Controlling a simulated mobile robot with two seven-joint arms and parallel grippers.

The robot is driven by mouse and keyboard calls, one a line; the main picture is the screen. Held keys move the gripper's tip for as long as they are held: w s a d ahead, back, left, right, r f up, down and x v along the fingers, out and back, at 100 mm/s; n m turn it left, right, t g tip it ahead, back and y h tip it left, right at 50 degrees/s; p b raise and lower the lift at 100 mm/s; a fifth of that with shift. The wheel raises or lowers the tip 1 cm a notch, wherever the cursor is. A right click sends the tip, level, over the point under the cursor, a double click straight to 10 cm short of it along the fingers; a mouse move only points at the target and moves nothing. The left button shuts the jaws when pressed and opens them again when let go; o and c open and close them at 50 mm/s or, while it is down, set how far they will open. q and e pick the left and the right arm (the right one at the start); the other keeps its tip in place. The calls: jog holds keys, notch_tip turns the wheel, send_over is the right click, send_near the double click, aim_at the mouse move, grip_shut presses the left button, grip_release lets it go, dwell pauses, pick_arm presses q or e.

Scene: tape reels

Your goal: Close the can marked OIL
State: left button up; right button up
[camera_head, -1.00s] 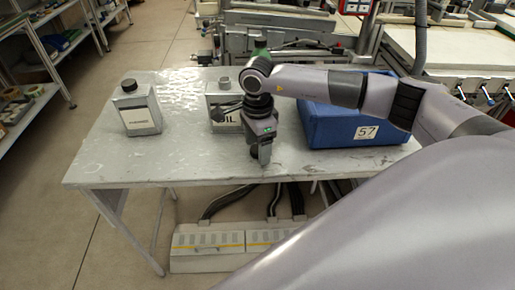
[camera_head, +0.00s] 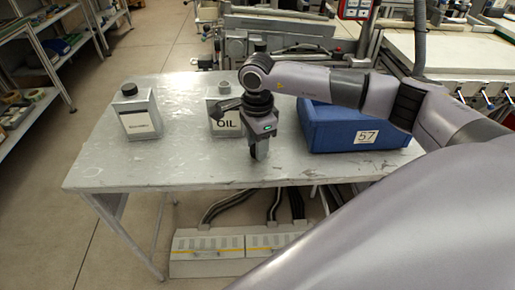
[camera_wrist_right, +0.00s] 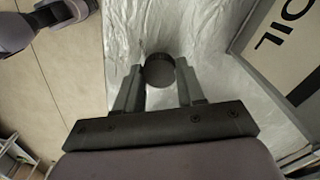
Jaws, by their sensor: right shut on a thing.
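The can marked OIL (camera_head: 224,121) stands upright on the table, left of my right gripper. Its grey neck (camera_head: 224,88) shows on top with no dark cap on it. My right gripper (camera_head: 257,152) points down in front of the can's right side, low over the table. It is shut on a round dark cap (camera_wrist_right: 159,70), which sits between the fingertips in the right wrist view. Part of the can's label (camera_wrist_right: 285,45) shows at the right of that view. Whether the cap touches the table is unclear. My left gripper is not in view.
A second can (camera_head: 137,112) with a black cap stands at the left of the table (camera_head: 185,158). A blue bin (camera_head: 340,128) labelled 57 stands to the right of my right gripper. The table between the two cans is clear.

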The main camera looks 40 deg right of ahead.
notch_tip(320, 180, up, 18)
jog(key=shift+r+b, duration=0.2)
jog(key=shift+b, duration=0.2)
jog(key=s+a+f+n, duration=0.3)
jog(key=f+n, duration=0.4)
jog(key=n, duration=0.3)
jog(key=s+a+f+n, duration=0.3)
jog(key=a+f+n, duration=0.2)
jog(key=f+n, duration=0.2)
jog(key=n, duration=0.2)
jog(key=shift+a+n, duration=0.25)
jog(key=shift+n, duration=0.15)
jog(key=shift+s, duration=0.15)
